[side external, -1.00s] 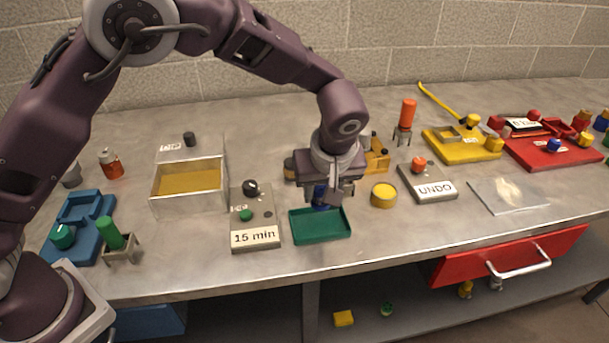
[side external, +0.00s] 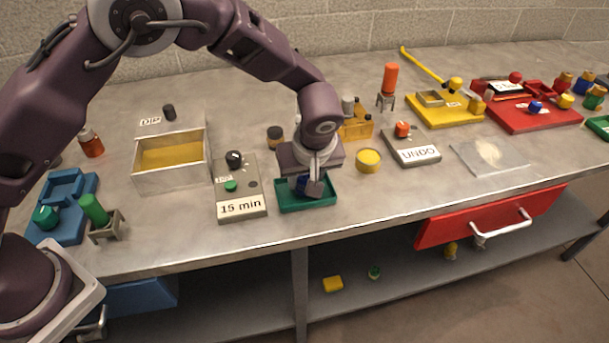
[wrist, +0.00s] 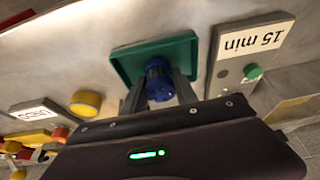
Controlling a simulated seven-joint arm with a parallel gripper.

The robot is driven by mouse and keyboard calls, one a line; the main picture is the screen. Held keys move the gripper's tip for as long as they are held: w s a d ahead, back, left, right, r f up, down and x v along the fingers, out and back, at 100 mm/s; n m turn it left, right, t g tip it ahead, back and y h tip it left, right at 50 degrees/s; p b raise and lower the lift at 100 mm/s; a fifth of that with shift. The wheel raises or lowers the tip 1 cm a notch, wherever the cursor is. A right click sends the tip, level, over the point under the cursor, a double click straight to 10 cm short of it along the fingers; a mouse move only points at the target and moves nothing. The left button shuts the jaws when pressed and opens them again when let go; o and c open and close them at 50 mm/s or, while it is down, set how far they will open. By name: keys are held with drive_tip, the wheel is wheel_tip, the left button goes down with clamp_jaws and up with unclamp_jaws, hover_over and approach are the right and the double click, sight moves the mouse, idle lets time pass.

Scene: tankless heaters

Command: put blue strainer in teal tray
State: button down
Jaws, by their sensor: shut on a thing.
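The teal tray (side external: 290,207) lies on the bench right of the "15 min" box, and it also shows in the wrist view (wrist: 125,66). My gripper (side external: 306,192) points down over the tray. In the wrist view, my gripper (wrist: 160,88) has its fingers on either side of the blue strainer (wrist: 159,80) and is shut on it. The strainer (side external: 301,184) is mostly hidden by the fingers in the side view. It is over or inside the tray area; I cannot tell whether it touches the tray floor.
The "15 min" box (side external: 241,207) stands close left of the tray. A yellow round piece (side external: 368,160) and the "UNDO" box (side external: 418,153) are to the right. A bin with yellow contents (side external: 170,160) is further left. An open red drawer (side external: 490,215) juts out below the bench.

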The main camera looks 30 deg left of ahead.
sight(306, 176)
drive_tip(key=shift+f, duration=0.5)
drive_tip(key=c, duration=0.9)
unclamp_jaws()
drive_tip(key=v, duration=0.7)
drive_tip(key=s+a+r+m+h, duration=0.1)
drive_tip(key=s+a+r+m, duration=0.1)
drive_tip(key=s+a+r, duration=0.5)
drive_tip(key=s+a+r+m+h, duration=0.2)
drive_tip(key=s+a+r, duration=0.35)
drive_tip(key=r, duration=0.45)
drive_tip(key=s+a+m, duration=0.1)
drive_tip(key=s, duration=0.4)
drive_tip(key=s+a+m+t, duration=0.1)
drive_tip(key=s+a+m, duration=0.1)
drive_tip(key=s, duration=0.3)
drive_tip(key=s+a+m+t, duration=0.1)
drive_tip(key=s+m, duration=0.1)
drive_tip(key=s, duration=0.3)
drive_tip(key=shift+s+a+r, duration=0.1)
drive_tip(key=shift+s+a, duration=0.05)
drive_tip(key=shift+s, duration=0.1)
